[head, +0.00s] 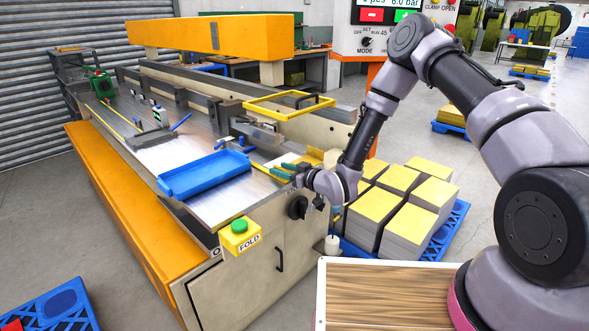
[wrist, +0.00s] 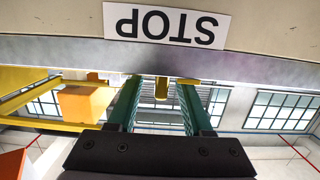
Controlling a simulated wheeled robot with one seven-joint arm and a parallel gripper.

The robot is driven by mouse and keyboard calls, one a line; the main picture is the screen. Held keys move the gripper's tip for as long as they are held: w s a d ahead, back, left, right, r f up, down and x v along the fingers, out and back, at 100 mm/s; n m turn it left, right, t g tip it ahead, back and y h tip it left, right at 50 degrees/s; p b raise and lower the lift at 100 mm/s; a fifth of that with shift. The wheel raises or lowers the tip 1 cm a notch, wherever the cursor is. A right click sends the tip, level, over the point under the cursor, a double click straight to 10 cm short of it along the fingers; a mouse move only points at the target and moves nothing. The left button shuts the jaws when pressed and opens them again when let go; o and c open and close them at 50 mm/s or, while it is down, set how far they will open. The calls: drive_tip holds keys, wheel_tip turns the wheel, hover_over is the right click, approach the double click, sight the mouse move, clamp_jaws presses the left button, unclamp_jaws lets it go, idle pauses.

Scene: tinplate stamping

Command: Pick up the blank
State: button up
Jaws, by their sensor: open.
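No piece can be told for certain as the blank. A shallow blue tray-shaped piece (head: 205,176) with raised edges lies on the machine's metal bed, to the left of my gripper. My gripper (head: 277,170) is at the right end of the bed, with its two green fingers pointing left. In the wrist view the fingers (wrist: 161,84) are spread apart. The blue piece does not show in the wrist view.
A yellow frame (head: 289,106) stands behind my gripper. A green FOLD button (head: 239,227) is on the machine's front corner. Several yellow-topped stacks (head: 398,178) stand on a blue pallet at right. A cream face with an upside-down STOP label (wrist: 166,25) fills the wrist view's top.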

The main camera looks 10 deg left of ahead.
clamp_jaws()
drive_tip(key=shift+w+r, duration=0.1)
